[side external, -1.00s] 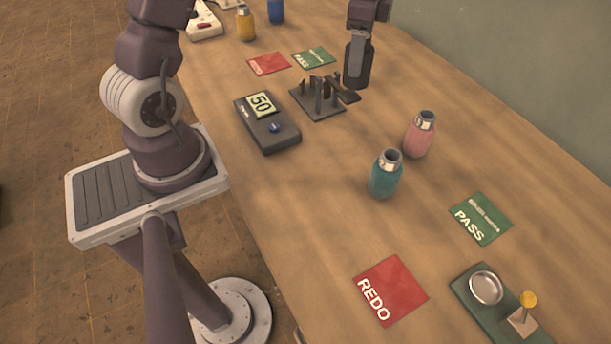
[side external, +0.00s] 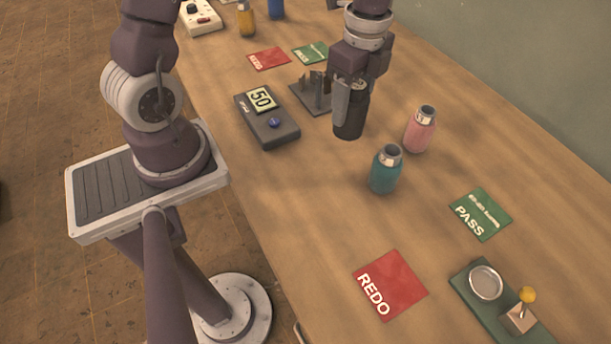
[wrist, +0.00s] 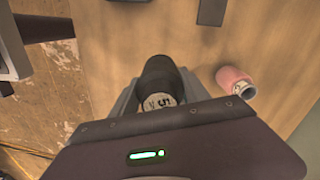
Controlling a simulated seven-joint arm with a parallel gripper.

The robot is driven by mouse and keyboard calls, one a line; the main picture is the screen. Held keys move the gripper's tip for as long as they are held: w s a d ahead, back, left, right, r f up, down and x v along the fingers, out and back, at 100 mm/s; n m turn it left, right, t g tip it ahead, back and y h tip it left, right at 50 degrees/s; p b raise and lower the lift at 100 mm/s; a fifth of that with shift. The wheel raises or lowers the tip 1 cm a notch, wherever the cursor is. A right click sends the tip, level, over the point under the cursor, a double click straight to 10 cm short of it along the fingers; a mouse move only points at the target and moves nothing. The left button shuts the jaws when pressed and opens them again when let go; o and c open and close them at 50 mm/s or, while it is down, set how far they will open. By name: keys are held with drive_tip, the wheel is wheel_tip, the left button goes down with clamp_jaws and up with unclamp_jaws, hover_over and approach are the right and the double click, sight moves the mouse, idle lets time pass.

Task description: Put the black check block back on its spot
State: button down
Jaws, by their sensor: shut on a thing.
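The black check block (side external: 349,122) is a dark upright cylinder held between the fingers of my gripper (side external: 350,98). It appears to hang above the table, to the right of the dark pegged stand (side external: 312,95), which it and my gripper partly hide. In the wrist view the block (wrist: 158,78) sits between the two grey fingers (wrist: 158,92), with a pale label showing a 5. My gripper is shut on it. I cannot tell which place is the block's own spot.
A display box (side external: 268,120) reading 50 lies left of the stand. A teal bottle (side external: 385,172) and a pink bottle (side external: 420,130) stand to the right of the block. Red REDO (side external: 390,285) and green PASS (side external: 480,214) cards lie nearer, beside a green board (side external: 478,300).

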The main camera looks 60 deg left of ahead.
drive_tip(key=s+a+f+m, duration=0.15)
drive_tip(key=s+m, duration=0.75)
drive_tip(key=m, duration=1.2)
drive_tip(key=shift+m, duration=0.5)
wheel_tip(320, 180, down, 10)
drive_tip(key=shift+w+d, duration=0.1)
drive_tip(key=shift+d, duration=0.05)
drive_tip(key=shift+f, duration=0.1)
drive_tip(key=c, duration=0.5)
unclamp_jaws()
